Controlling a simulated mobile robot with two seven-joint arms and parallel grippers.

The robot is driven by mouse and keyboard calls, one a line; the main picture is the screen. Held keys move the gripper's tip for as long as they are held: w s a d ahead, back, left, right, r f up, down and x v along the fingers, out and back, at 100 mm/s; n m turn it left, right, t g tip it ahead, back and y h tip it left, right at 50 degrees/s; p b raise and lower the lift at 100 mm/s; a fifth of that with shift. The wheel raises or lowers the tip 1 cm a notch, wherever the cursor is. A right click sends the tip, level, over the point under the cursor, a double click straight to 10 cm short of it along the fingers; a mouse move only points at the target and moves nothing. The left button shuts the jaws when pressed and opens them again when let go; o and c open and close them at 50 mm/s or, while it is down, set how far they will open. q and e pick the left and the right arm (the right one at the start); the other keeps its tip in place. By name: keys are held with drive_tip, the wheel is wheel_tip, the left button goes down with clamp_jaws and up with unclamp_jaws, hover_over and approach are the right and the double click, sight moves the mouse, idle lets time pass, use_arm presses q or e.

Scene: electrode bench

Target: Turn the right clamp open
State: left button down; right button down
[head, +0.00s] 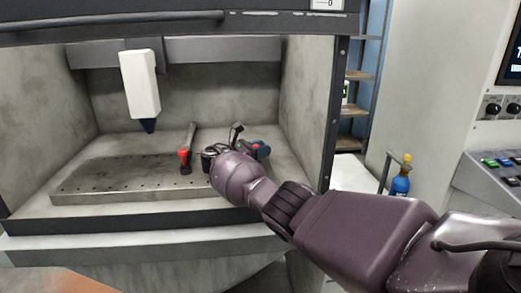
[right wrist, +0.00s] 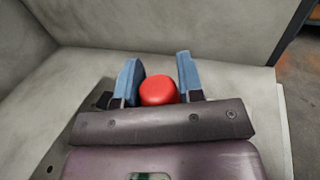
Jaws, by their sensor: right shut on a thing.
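The right clamp shows mainly by its red knob (right wrist: 158,90), which sits between the blue fingers of my right gripper (right wrist: 160,82) in the right wrist view. In the head view a bit of the red knob (head: 256,146) shows beside the blue fingertips of the right gripper (head: 262,150). The gripper is shut on the knob. The rest of this clamp is mostly hidden behind my right wrist. Another clamp (head: 185,156) with a red knob and a grey bar stands to the left on the perforated plate. My left gripper is not in view.
A white block with a dark blue tip (head: 140,85) hangs above the perforated plate (head: 110,178). A small dark cylinder (head: 207,158) stands left of my wrist. Grey walls enclose the bench at left, back and right. A blue bottle (head: 400,183) is outside, to the right.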

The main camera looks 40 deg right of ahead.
drive_tip(key=c, duration=0.7)
unclamp_jaws()
drive_tip(key=shift+c, duration=0.2)
drive_tip(key=a, duration=0.6)
drive_tip(key=w+a, duration=0.1)
drive_tip(key=a, duration=0.2)
drive_tip(key=shift+a+f, duration=0.1)
drive_tip(key=shift+a, duration=0.75)
